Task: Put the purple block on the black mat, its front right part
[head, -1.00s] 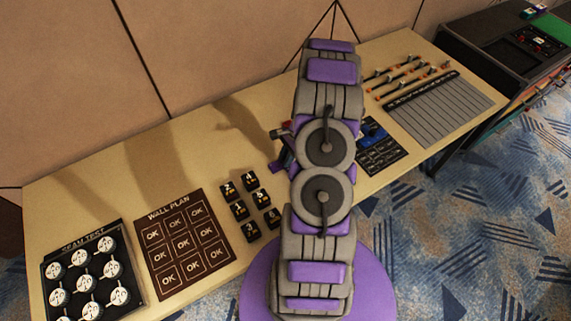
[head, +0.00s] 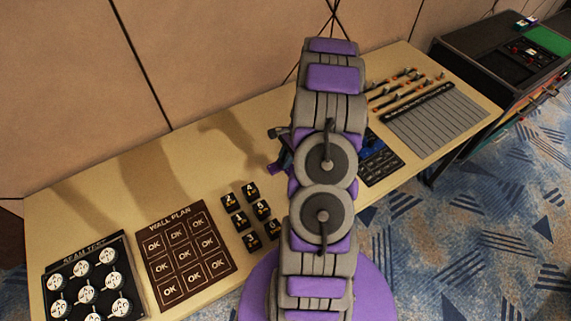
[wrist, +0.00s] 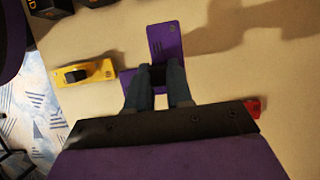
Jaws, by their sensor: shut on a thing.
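The purple block (wrist: 164,42) shows in the wrist view, with a black grip at its middle. My gripper (wrist: 158,74) is shut on that grip, with a finger on each side. I cannot tell whether the block touches the table. In the head view my arm hides most of the gripper and the block. A black mat (head: 386,168) with a grid of cells lies just right of my arm, partly hidden by it. Something blue shows at its back.
In the wrist view a yellow block (wrist: 78,74) with a black grip lies left and a red thing (wrist: 253,107) right. On the table are small black numbered blocks (head: 238,220), a brown WALL PLAN board (head: 185,256), a tray of white discs (head: 125,262) and a grey slatted panel (head: 425,122).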

